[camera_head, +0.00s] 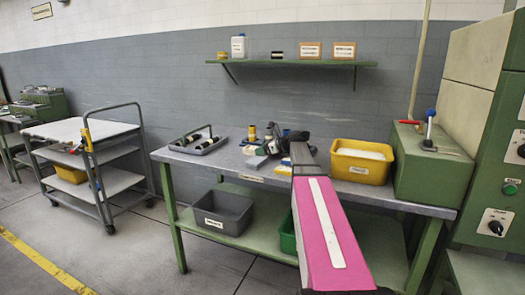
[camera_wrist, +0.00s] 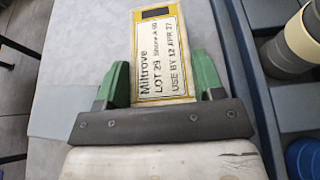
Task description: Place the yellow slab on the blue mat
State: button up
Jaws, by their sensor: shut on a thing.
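The yellow slab (camera_wrist: 188,96) shows in the wrist view as a flat piece with a yellow edge and a large white label reading "Miltrove LOT 29". My gripper (camera_wrist: 162,76) has its green fingers closed on the slab's two sides. The slab reaches forward beyond the fingertips, over a pale grey surface. I cannot clearly make out the blue mat in either view.
The workbench (camera_head: 232,160) carries a grey tray (camera_head: 198,148) of dark bottles, small bottles, a yellow bin (camera_head: 361,170) and a green machine (camera_head: 432,176). A shelf (camera_head: 290,63) hangs above. In the wrist view, a blue-grey rack (camera_wrist: 262,62) with cylinders stands close at right.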

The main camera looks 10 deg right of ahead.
jog(key=o, duration=1.2)
jog(key=shift+c, duration=0.2)
